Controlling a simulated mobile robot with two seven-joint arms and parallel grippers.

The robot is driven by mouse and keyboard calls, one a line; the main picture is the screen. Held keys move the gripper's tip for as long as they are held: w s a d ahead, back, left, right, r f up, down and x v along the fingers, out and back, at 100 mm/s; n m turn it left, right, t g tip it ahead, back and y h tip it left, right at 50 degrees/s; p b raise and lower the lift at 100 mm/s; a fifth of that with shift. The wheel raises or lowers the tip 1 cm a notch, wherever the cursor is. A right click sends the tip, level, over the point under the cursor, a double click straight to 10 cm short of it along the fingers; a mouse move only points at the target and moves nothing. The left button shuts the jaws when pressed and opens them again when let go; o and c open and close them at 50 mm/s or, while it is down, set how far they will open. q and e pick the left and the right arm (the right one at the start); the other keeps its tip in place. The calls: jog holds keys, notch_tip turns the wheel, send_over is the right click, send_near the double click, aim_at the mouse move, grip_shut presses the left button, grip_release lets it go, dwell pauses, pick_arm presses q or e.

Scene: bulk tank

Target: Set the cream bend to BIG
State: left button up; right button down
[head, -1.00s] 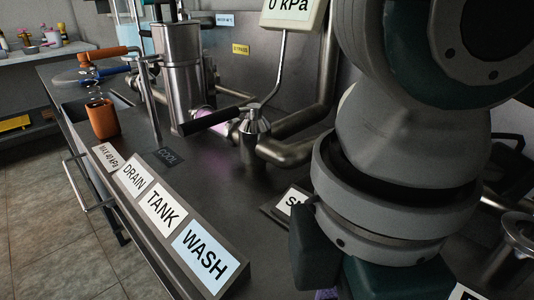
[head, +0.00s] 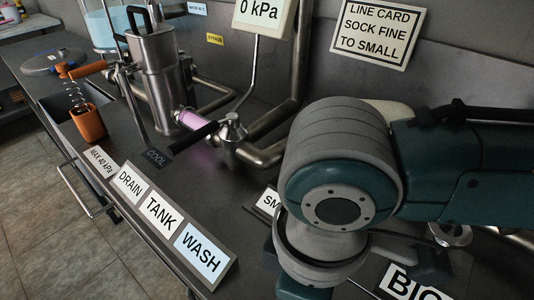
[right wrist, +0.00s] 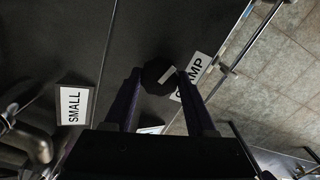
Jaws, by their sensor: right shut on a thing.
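My right gripper (right wrist: 160,95) is closed around a dark, round-ended thing (right wrist: 158,74) above the dark counter. I cannot tell if this thing is part of the cream bend. In the head view my own arm hides the gripper and what it holds. The SMALL card (head: 268,203) lies left of my arm, partly covered; it also shows in the right wrist view (right wrist: 73,104). The BIG card (head: 410,286) is at the bottom right, cut by the frame. A steel port (head: 450,234) stands behind it. My left gripper is out of view.
A steel pipe with a black handle (head: 195,137) stands left of my arm. DRAIN, TANK and WASH labels (head: 160,214) line the front edge. An orange cup (head: 89,122) is at the left.

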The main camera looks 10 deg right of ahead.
jog(key=m+p, duration=0.6)
jog(key=shift+r+m, duration=0.3)
jog(key=m+p, duration=0.2)
jog(key=m, duration=0.1)
jog(key=shift+f+p, duration=0.1)
jog(key=shift+p, duration=0.25)
jog(key=shift+f+m+p, duration=0.1)
jog(key=shift+m+p, duration=0.55)
jog(key=shift+m, duration=1.05)
